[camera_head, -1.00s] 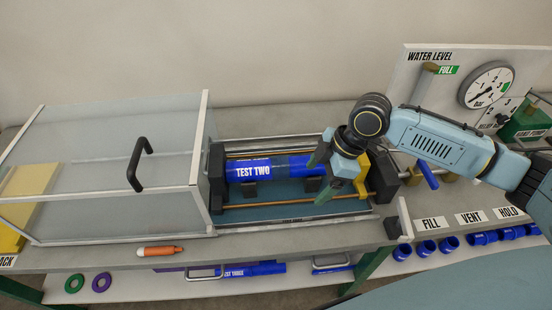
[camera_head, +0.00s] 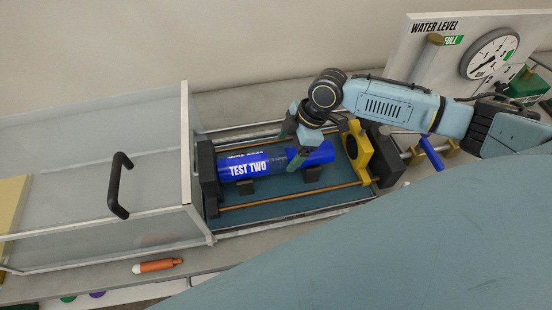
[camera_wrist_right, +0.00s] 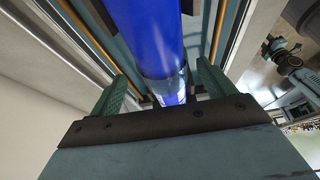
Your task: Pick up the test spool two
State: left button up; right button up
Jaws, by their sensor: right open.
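Test spool two (camera_head: 240,168) is a blue pipe marked TEST TWO. It lies on dark supports in the open bed of the fusion cart (camera_head: 245,217). My right gripper (camera_head: 299,154) is open over the spool's right part, with its fingers pointing down. In the right wrist view the blue spool (camera_wrist_right: 148,35) runs lengthwise through the gap between the green fingers of my right gripper (camera_wrist_right: 166,85). I cannot tell whether the fingers touch it. My left gripper does not show.
A clear guard with a black handle (camera_head: 115,185) stands at the left of the bed. A yellow clamp plate (camera_head: 355,152) stands at its right end. An orange and white marker (camera_head: 158,266) lies in front. The gauge panel (camera_head: 490,53) is at the back right.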

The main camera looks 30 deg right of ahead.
aim_at(283, 153)
jog(key=shift+a+f+p, duration=0.3)
jog(key=shift+a+f, duration=0.5)
jog(key=shift+f, duration=0.05)
jog(key=shift+x, duration=1.15)
jog(key=shift+w+a+f, duration=0.15)
jog(key=shift+f, duration=0.05)
jog(key=shift+c, duration=0.4)
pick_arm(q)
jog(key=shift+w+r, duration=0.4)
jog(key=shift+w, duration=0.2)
pick_arm(e)
jog(key=c, duration=1.2)
